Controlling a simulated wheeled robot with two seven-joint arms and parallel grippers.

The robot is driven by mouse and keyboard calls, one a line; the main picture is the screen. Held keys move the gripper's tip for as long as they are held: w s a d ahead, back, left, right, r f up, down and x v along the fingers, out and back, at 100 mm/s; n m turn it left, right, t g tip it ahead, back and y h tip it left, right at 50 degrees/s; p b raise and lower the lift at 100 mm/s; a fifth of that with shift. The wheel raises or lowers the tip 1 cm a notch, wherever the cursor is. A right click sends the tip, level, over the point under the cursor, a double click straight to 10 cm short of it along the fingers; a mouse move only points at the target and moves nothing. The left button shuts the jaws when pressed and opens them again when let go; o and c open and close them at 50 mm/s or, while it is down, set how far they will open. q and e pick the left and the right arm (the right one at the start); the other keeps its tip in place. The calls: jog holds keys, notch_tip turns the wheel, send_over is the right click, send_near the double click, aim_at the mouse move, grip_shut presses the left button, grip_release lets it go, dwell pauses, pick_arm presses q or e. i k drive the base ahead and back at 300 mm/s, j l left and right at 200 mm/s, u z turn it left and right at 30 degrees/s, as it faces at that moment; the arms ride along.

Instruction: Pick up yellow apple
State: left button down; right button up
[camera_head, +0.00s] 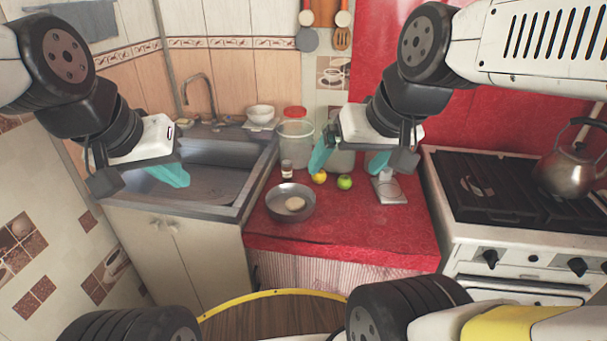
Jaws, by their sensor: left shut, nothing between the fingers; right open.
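The yellow apple (319,177) is a small yellow round thing on the red oilcloth counter (350,226), partly hidden by a finger of my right gripper. My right gripper (348,163) is open and empty, its teal fingers spread above the counter. Its left finger is close to the yellow apple in the picture; I cannot tell if they touch. A green apple (345,182) lies just right of the yellow one, between the fingers in the picture. My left gripper (170,176) is shut and empty in front of the sink.
A metal bowl (290,201) with a pale round item stands left of the apples. A small glass (287,168) and a clear jar (296,141) stand behind. A grey-white stand (388,190) is to the right. The stove (470,245) with a kettle (574,170) borders the counter; the sink (212,183) is left.

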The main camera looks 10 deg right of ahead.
aim_at(321, 177)
jog(key=i+j+z, duration=0.6)
jog(key=i+j, duration=0.2)
